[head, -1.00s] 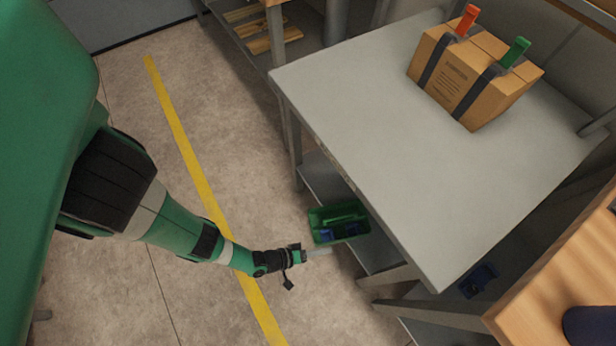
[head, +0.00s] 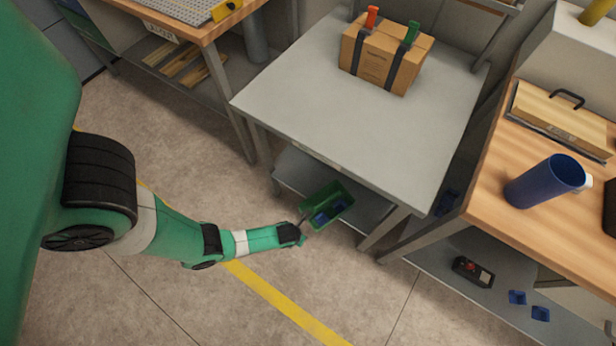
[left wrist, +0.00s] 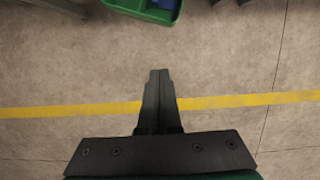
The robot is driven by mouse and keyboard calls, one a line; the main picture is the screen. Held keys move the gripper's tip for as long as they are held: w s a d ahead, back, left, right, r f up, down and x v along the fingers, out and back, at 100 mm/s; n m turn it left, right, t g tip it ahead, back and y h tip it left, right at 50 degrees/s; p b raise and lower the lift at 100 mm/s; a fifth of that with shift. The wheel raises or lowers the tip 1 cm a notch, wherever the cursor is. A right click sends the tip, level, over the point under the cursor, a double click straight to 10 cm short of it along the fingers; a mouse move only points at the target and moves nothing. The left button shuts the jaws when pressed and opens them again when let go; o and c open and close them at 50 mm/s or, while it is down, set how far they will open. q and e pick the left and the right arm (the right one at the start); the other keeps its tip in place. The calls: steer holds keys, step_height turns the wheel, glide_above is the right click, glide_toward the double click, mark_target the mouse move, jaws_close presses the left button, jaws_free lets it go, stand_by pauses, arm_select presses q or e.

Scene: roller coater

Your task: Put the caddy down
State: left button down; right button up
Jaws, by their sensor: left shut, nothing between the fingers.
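The green caddy (head: 340,192) with blue items inside sits at the lower shelf of the grey table, at its near left edge. Its near wall also shows at the top edge of the left wrist view (left wrist: 150,17), where the rest is cut off. My left gripper (head: 302,225) is just left of and below the caddy in the head view. In the left wrist view my left gripper (left wrist: 158,73) is shut and empty, with bare floor between its tips and the caddy. My right gripper is out of view.
The grey table (head: 300,90) carries a strapped cardboard box (head: 382,58) with orange and green handles. A wooden bench (head: 480,195) with a blue cup (head: 540,182) stands at right. The floor (head: 200,150) around my left arm is clear.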

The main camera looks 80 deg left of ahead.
arm_select(q)
steer(key=w+a+f+b, duration=0.2)
steer(key=f+b, duration=0.3)
steer(key=w+a+f+b, duration=0.2)
steer(key=f+b, duration=0.2)
steer(key=b, duration=0.1)
steer(key=shift+w+a+f, duration=0.3)
steer(key=shift+w+f, duration=0.05)
steer(key=shift+w, duration=0.05)
